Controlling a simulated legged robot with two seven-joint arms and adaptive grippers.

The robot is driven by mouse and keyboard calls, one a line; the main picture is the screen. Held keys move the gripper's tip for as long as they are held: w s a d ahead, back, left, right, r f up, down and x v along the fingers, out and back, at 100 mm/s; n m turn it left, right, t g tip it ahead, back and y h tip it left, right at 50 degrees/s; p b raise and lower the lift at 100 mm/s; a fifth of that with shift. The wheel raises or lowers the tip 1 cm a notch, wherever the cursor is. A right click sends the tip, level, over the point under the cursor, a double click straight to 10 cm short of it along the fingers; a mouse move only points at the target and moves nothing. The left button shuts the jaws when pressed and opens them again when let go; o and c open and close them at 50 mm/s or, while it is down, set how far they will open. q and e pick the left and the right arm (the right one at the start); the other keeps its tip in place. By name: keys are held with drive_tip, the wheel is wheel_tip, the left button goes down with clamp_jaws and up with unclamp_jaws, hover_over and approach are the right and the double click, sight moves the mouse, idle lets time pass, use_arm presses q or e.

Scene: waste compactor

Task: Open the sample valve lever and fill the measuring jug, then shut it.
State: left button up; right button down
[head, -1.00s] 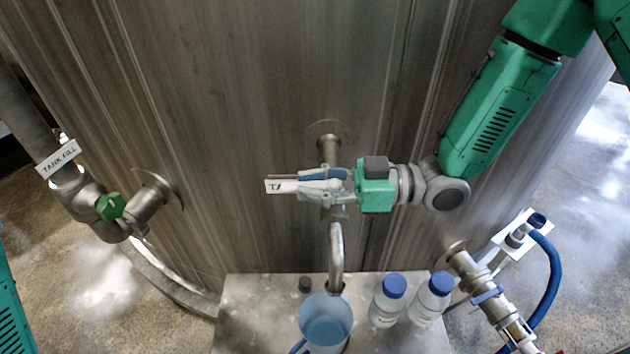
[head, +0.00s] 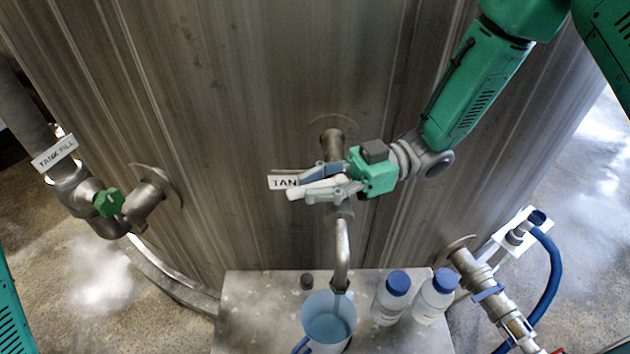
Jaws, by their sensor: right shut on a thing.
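The sample valve sits on a short pipe (head: 333,143) from the steel tank, with a curved spout (head: 342,250) below it. My right gripper (head: 305,184) comes in from the right and is shut on the sample valve lever, which its fingers mostly hide. The fingers point left and slightly down in the picture. The blue measuring jug (head: 347,325) stands upright under the spout on the metal shelf. Its inside looks blue, with a darker round patch low down. I cannot tell the liquid level or whether liquid is flowing. My left gripper is out of view.
Two blue-capped bottles (head: 391,300) (head: 434,299) stand right of the jug on the shelf (head: 245,310). A green-handled valve (head: 109,203) is at left; a blue hose (head: 550,275) is at right.

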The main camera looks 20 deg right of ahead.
drive_tip(key=c, duration=1.5)
unclamp_jaws()
drive_tip(key=shift+s, duration=0.1)
drive_tip(key=shift+a+r, duration=0.1)
drive_tip(key=shift+d, duration=0.5)
drive_tip(key=d, duration=0.7)
drive_tip(key=w+d, duration=0.1)
drive_tip(key=d, duration=0.3)
drive_tip(key=shift+s, duration=0.1)
